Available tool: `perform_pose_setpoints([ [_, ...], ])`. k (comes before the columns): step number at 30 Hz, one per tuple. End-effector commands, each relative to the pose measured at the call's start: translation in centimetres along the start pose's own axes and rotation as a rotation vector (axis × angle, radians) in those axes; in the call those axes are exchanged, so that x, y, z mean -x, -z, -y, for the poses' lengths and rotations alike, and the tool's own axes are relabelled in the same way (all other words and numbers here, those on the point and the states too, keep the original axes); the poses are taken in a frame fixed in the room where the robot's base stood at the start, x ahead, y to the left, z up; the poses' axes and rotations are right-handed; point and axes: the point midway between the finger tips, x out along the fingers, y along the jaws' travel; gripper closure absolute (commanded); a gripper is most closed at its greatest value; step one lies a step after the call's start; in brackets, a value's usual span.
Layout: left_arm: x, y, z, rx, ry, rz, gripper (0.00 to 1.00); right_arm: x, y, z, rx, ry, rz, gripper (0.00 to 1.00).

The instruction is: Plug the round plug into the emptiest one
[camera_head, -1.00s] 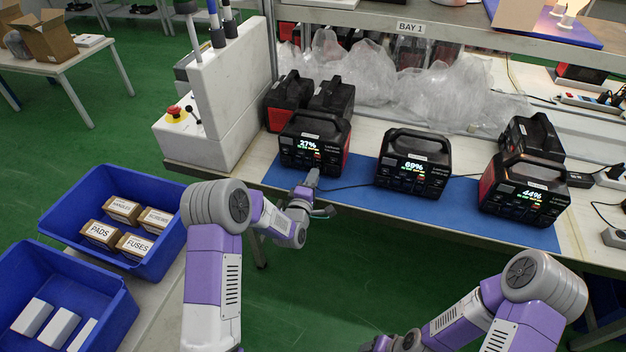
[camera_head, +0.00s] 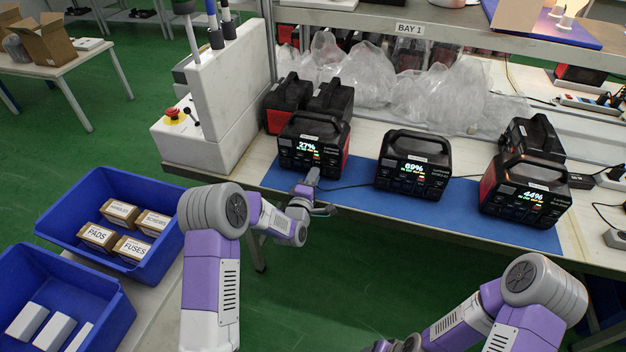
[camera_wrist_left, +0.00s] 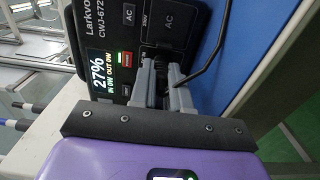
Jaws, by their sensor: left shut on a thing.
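Three black power stations stand in a row on a blue mat (camera_head: 350,196). The left one (camera_head: 300,163) reads 27%, the middle one (camera_head: 408,178) 69% and the right one (camera_head: 515,200) 44%. My left gripper (camera_head: 314,176) is at the lower front of the 27% station, which also shows in the left wrist view (camera_wrist_left: 126,52). There its fingers (camera_wrist_left: 160,68) are close against the panel beside the AC sockets, shut on the plug, which they mostly hide. A black cable (camera_wrist_left: 212,55) runs from between them. I cannot tell whether the plug is seated. My right gripper is out of view.
More power stations (camera_head: 287,98) stand behind the row, with clear plastic bags (camera_head: 365,75) at the back. A white cabinet with a red button (camera_head: 173,114) stands to the left. Blue bins (camera_head: 60,215) hold small boxes. The mat's front edge is mostly clear.

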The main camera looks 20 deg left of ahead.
Motion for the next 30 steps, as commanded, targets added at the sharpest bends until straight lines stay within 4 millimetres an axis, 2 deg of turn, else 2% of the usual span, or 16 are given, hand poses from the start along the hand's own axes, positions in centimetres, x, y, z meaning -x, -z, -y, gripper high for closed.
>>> perform_pose_setpoints([
  [20, -0.43, -0.01, 0.08, 0.000, 0.000, 0.000, 1.00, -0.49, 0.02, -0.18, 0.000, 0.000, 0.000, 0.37],
  [21, -0.40, -0.01, 0.04, 0.000, 0.000, 0.000, 0.77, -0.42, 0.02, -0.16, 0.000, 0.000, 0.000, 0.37],
  [24, -0.39, -0.01, 0.02, 0.000, 0.000, 0.000, 0.62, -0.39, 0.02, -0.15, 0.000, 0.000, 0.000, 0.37],
  [26, -0.39, -0.01, 0.02, 0.000, 0.000, 0.000, 0.54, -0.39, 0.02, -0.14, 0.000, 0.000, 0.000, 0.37],
  [30, -0.39, -0.01, 0.03, 0.000, 0.000, 0.000, 0.54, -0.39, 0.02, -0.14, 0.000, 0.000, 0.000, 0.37],
])
